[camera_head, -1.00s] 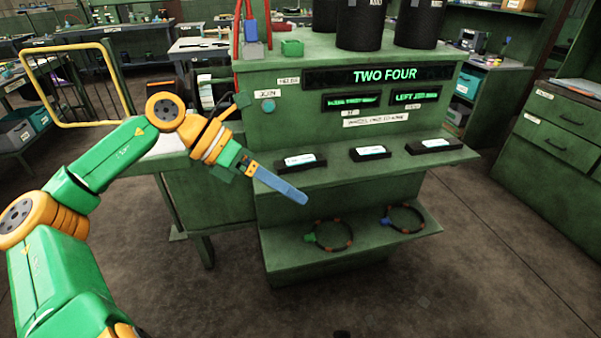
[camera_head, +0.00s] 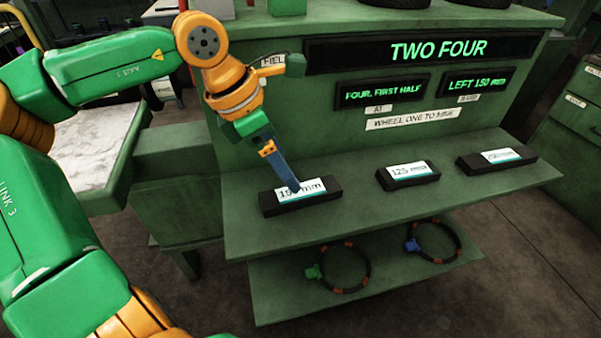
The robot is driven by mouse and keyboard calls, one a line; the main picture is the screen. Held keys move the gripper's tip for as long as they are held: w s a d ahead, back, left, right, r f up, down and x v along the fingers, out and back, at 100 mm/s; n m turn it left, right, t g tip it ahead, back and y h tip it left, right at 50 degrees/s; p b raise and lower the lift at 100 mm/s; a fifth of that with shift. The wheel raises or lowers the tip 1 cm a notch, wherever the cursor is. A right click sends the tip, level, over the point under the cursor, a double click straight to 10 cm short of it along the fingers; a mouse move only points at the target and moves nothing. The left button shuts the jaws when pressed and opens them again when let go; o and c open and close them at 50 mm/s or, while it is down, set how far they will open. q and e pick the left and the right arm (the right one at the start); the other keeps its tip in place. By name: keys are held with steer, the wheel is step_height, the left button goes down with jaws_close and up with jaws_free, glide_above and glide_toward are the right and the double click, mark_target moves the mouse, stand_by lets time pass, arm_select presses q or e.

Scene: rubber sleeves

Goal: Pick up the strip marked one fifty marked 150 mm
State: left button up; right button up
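The black strip with a white label, read as 150 mm (camera_head: 318,190), lies at the left of the green upper shelf (camera_head: 350,215). Its label is partly covered by my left gripper (camera_head: 294,188). The blue-grey fingertips come down from the upper left and end at the strip's label. I cannot tell whether they touch it. The fingers overlap in this view, so their opening is hidden. The strip lies flat on the shelf. My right gripper is out of view.
A strip marked 125 mm (camera_head: 408,172) lies mid-shelf, and another strip (camera_head: 498,158), its number unclear, lies at right. Lit displays (camera_head: 425,50) stand behind.

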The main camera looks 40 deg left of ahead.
mark_target(305, 198)
arm_select(q)
steer(key=f, duration=0.1)
steer(key=d+f, duration=0.1)
steer(key=f, duration=0.1)
steer(key=d+f, duration=0.1)
steer(key=f, duration=0.1)
steer(key=shift+w+d, duration=0.25)
steer(key=shift+w, duration=0.05)
steer(key=shift+w+f, duration=0.3)
steer(key=shift+s+r, duration=0.1)
steer(key=shift+s, duration=0.05)
steer(key=c, duration=0.7)
jaws_close()
